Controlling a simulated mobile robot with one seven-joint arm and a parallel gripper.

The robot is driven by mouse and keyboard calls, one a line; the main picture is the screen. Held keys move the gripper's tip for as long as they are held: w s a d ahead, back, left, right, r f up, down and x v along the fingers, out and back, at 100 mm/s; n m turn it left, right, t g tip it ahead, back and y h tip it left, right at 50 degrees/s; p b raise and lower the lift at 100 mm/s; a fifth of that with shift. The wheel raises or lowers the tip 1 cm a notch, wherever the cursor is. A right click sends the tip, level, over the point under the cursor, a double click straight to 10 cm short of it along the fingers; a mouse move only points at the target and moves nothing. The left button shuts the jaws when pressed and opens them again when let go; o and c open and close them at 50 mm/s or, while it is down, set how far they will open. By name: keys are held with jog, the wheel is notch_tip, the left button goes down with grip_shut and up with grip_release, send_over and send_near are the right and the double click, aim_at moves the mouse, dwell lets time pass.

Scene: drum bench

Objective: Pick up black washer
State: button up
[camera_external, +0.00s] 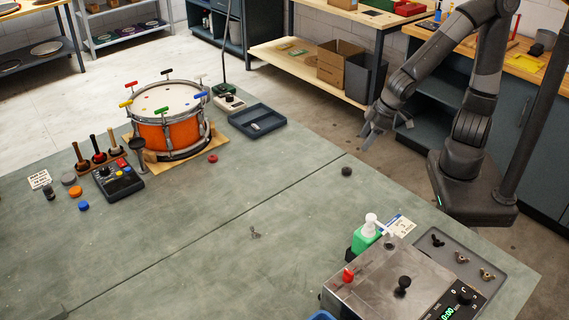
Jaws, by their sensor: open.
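A small round black piece (346,171), which looks like the black washer, lies on the green bench top (215,225) near its far right edge. My gripper (386,130) is open and empty. In the picture it is above and to the right of the black piece, clearly apart from it. Similar small round pieces lie elsewhere on the bench: a red one (213,158), a blue one (83,205), an orange one (75,191) and a grey one (68,178).
An orange drum (172,132) stands at the back left beside a dark tray (257,121). A metal box (375,285), green bottle (364,240) and grey tray with wing nuts (460,245) fill the front right. A small metal piece (255,233) lies mid-bench. The bench around the black piece is clear.

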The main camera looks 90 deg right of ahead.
send_near(347, 169)
jog(key=shift+d+x, duration=0.15)
jog(key=shift+x, duration=0.6)
jog(key=shift+d+x, duration=0.15)
jog(key=shift+x, duration=0.55)
jog(key=shift+a+x, duration=0.15)
jog(key=shift+x, duration=0.7)
jog(key=shift+a+x, duration=0.15)
jog(key=shift+x, duration=1.6)
jog(key=shift+c, duration=0.5)
jog(key=c, duration=1)
jog(key=shift+r, duration=0.1)
